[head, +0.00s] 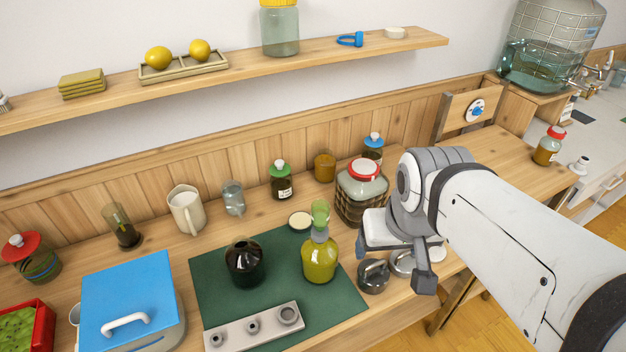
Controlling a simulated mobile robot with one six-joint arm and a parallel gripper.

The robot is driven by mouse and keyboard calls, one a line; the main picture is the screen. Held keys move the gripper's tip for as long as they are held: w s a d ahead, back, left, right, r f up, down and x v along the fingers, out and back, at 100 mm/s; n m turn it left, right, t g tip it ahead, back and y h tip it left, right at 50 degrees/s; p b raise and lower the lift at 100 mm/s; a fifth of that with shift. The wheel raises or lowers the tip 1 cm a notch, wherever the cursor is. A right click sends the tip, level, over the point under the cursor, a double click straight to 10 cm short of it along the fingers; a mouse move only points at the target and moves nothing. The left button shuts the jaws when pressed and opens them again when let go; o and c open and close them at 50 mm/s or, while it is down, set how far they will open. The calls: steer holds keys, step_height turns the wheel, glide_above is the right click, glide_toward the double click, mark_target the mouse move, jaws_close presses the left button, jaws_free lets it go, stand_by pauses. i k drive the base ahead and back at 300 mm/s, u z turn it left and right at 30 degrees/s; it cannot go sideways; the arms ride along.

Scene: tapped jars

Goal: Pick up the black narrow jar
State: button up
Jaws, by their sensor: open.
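A black, round-bodied jar with a short narrow open neck (245,263) stands upright on the green mat (213,294). It is the closest match to the black narrow jar. My gripper (394,264) is open, well to the right of this jar, near the table's front right. Nothing shows between its fingers, though their tips are partly hard to make out. A yellow-green bottle with a green top (320,257) stands on the mat between the black jar and my gripper.
A grey holed block (255,328) lies in front of the black jar. A blue-lidded box (130,300) stands left. A red-lidded jar in a basket (362,190) and dark metal pots (373,277) are near my gripper. A shelf (330,58) runs above.

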mark_target(245, 261)
steer(key=u, duration=0.1)
steer(key=k, duration=0.9)
steer(key=u, duration=0.6)
steer(key=i, duration=1.05)
steer(key=u, duration=0.05)
